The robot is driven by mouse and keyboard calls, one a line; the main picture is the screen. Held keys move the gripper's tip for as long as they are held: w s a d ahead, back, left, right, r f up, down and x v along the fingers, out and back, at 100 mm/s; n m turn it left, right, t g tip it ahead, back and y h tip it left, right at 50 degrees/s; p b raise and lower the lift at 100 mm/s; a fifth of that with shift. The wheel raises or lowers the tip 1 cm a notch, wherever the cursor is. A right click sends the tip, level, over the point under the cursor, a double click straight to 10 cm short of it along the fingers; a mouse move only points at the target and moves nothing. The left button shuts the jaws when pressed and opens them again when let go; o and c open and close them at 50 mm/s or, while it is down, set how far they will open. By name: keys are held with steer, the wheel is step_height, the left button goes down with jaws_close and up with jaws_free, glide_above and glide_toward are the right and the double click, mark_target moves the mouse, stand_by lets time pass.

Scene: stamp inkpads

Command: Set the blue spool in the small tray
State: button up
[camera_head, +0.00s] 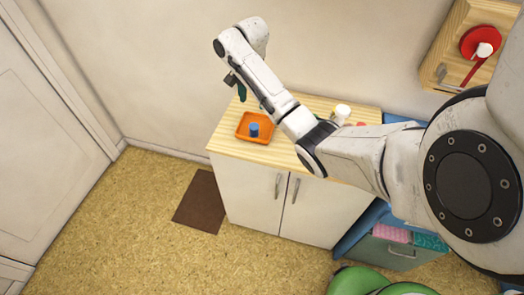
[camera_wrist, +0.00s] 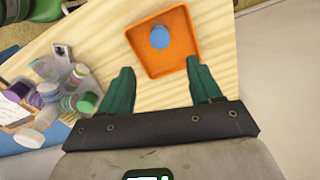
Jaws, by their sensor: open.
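The blue spool (camera_head: 254,129) stands inside the small orange tray (camera_head: 243,134) on the wooden cabinet top. In the wrist view the blue spool (camera_wrist: 160,38) sits near the middle of the orange tray (camera_wrist: 137,40), apart from my fingers. My gripper (camera_wrist: 160,82) is open and empty, with its two green fingers spread to either side just short of the tray. In the head view my gripper (camera_head: 238,88) hangs above the tray, its fingers partly hidden by the wrist.
The wooden cabinet top (camera_head: 292,155) holds a white container (camera_head: 341,112) at its right. The wrist view shows a cluster of small bottles and spools (camera_wrist: 50,95) at the left. A wall stands behind the cabinet. The wood around the tray is clear.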

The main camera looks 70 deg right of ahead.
steer(key=a+f+n+t+y, duration=0.1)
steer(key=a+f+n, duration=0.4)
steer(key=a, duration=0.8)
steer(key=a+f+n, duration=0.4)
steer(key=a+f, duration=0.1)
steer(key=a, duration=0.9)
steer(key=s+a+n, duration=0.3)
steer(key=s+n, duration=0.2)
steer(key=s, duration=0.3)
steer(key=s+a+n+h, duration=0.1)
steer(key=s+a+n, duration=0.2)
steer(key=s, duration=0.6)
steer(key=shift+a+f+n, duration=0.35)
steer(key=shift+f+n, duration=0.1)
steer(key=shift+n, duration=0.55)
